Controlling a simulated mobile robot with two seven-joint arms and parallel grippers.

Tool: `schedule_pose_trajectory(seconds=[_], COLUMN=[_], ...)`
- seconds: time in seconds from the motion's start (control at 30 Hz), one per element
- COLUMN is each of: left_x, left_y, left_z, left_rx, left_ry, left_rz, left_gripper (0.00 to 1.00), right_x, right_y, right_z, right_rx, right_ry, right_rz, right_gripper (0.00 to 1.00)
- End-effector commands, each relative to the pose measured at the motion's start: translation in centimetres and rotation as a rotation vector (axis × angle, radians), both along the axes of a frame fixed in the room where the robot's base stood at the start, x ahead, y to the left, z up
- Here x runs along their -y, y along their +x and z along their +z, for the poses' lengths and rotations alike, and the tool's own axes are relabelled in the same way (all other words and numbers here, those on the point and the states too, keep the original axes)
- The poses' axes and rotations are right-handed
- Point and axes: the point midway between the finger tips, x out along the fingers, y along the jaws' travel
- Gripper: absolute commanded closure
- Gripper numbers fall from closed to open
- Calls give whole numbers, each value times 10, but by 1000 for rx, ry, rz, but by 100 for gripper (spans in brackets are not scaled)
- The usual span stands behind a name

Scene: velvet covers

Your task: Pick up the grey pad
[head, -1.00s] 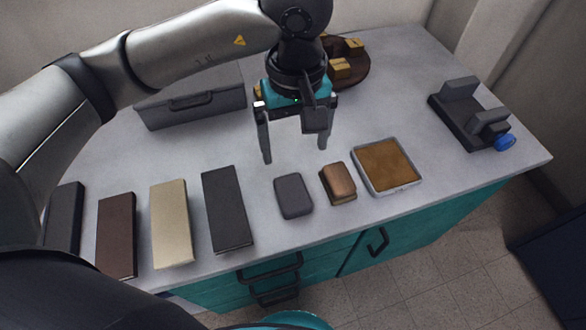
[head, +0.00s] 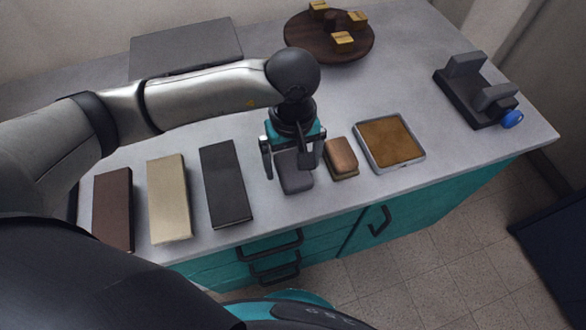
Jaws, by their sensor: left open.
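The grey pad (head: 296,184) is a small rounded block lying on the grey worktop, near its front edge. My left gripper (head: 291,171) points down over the pad, with one finger at its left side and one at its right. The fingers are open. The gripper hides the pad's far part, and I cannot tell whether the fingers touch it. My right gripper is not in view.
A brown block (head: 341,158) stands close to the right of the gripper. A tray with a brown surface (head: 419,163) is further right. A dark slab (head: 226,184), a cream slab (head: 169,199) and a brown slab (head: 114,210) lie left. A clamp-like fixture (head: 478,93) and a round wooden board (head: 302,48) are farther back.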

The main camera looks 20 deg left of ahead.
Motion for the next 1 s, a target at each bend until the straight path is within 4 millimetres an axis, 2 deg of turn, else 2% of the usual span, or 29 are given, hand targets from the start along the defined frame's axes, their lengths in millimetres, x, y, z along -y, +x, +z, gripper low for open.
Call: schedule_pose_trajectory(seconds=[0.1,0.37,1.0], left_x=[1,1,1], left_y=[0,0,0], left_z=[-13,-14,-14], left_rx=[0,1,1], left_ry=[-1,-2,-2], left_rz=[0,-1,-1], left_gripper=[0,0,72], right_x=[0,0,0], right_y=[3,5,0], right_z=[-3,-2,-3], right_rx=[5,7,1], right_ry=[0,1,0], right_rz=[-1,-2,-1], right_gripper=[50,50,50])
